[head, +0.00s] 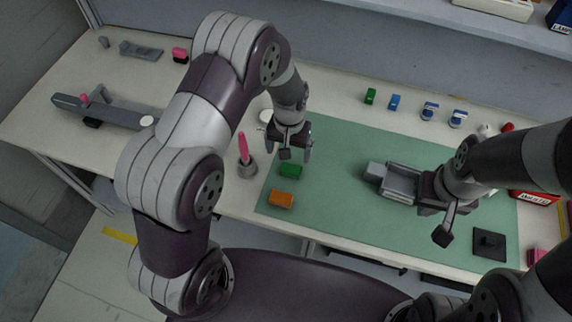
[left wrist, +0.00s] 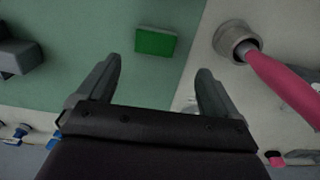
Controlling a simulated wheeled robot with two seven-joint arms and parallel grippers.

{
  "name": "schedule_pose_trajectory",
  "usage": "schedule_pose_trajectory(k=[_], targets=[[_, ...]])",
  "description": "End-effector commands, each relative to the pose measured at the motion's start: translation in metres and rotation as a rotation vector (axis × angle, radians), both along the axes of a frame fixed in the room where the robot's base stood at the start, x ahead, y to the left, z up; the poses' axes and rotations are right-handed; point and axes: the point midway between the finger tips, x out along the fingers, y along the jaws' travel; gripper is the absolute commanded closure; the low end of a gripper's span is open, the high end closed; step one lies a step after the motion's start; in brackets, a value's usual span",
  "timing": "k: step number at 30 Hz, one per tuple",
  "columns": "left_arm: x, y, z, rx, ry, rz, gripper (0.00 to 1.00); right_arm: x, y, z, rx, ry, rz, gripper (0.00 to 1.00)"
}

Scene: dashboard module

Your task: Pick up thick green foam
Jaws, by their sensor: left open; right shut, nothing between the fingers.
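A green foam block (head: 290,171) lies on the green mat, just in front of my left gripper (head: 294,154). In the left wrist view the green block (left wrist: 155,41) lies beyond the fingertips, roughly between their lines and apart from them. My left gripper (left wrist: 158,72) is open and empty, above the mat's edge. A smaller-looking green block (head: 370,96) stands at the back of the table. My right gripper (head: 416,190) is shut and empty, over the right part of the mat by a grey part (head: 375,170); I cannot tell whether they touch.
An orange block (head: 281,199) lies in front of the green one. A grey cup (head: 246,168) with a pink-handled tool (head: 242,146) stands to the left. A blue block (head: 394,102) is at the back. A dark square plate (head: 489,243) lies at right. The middle of the mat is clear.

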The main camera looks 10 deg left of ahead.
Motion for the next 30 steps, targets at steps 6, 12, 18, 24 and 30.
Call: schedule_pose_trajectory(k=[6, 12, 18, 24, 30], targets=[[-0.004, 0.0, -0.025, 0.0, 0.002, 0.0, 0.06, 0.0, 0.0, 0.011, 0.0, 0.0, 0.0, 1.0], [-0.008, 0.001, -0.061, 0.0, 0.0, 0.0, 0.06, 0.0, 0.0, 0.021, 0.0, 0.0, 0.0, 1.0], [-0.007, 0.0, -0.069, -0.001, -0.004, 0.0, 0.06, 0.0, 0.0, 0.02, 0.0, 0.0, 0.0, 1.0], [-0.007, 0.0, -0.068, -0.001, -0.004, 0.0, 0.49, 0.0, 0.0, 0.02, 0.0, 0.0, 0.0, 1.0], [-0.007, 0.001, -0.068, -0.001, -0.004, 0.0, 0.66, 0.0, 0.0, 0.02, 0.0, 0.0, 0.0, 1.0]])
